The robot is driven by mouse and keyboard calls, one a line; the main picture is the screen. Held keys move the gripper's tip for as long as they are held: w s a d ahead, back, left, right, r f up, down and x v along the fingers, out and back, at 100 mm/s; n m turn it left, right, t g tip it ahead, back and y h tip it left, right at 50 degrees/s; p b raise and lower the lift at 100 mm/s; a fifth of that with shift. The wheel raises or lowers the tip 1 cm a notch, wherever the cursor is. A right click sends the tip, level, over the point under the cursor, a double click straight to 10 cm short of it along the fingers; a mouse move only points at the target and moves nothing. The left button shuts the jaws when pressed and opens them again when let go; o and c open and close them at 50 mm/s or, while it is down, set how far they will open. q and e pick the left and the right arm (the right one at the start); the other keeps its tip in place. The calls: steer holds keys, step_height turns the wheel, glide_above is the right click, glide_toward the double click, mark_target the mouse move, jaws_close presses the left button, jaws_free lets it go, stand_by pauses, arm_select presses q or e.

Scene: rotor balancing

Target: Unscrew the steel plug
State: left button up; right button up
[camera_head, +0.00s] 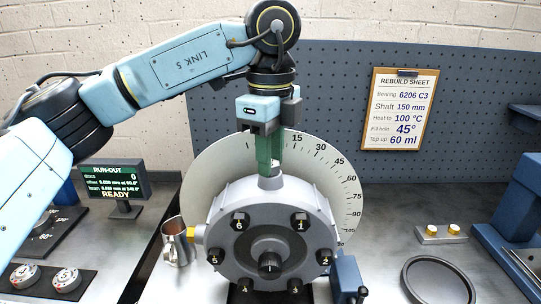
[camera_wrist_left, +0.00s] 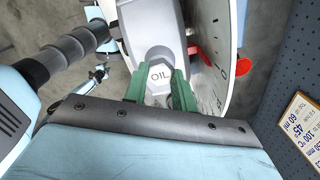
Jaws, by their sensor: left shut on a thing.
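The steel plug is a pale hexagonal head marked OIL (camera_wrist_left: 158,76) in the left wrist view. It sits between the two green fingers of my left gripper (camera_wrist_left: 158,92). In the head view my left gripper (camera_head: 270,158) points straight down and is shut on the plug at the top of the grey round housing (camera_head: 230,205). The fingers mostly hide the plug there; only the grey neck (camera_head: 271,183) shows below them. I cannot tell how far the plug's thread is engaged. My right gripper is not in view.
A dial plate (camera_head: 345,180) with degree marks stands behind the housing. A metal jug (camera_head: 175,243) is at its left, by a yellow fitting. A rebuild sheet (camera_head: 402,108) hangs behind.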

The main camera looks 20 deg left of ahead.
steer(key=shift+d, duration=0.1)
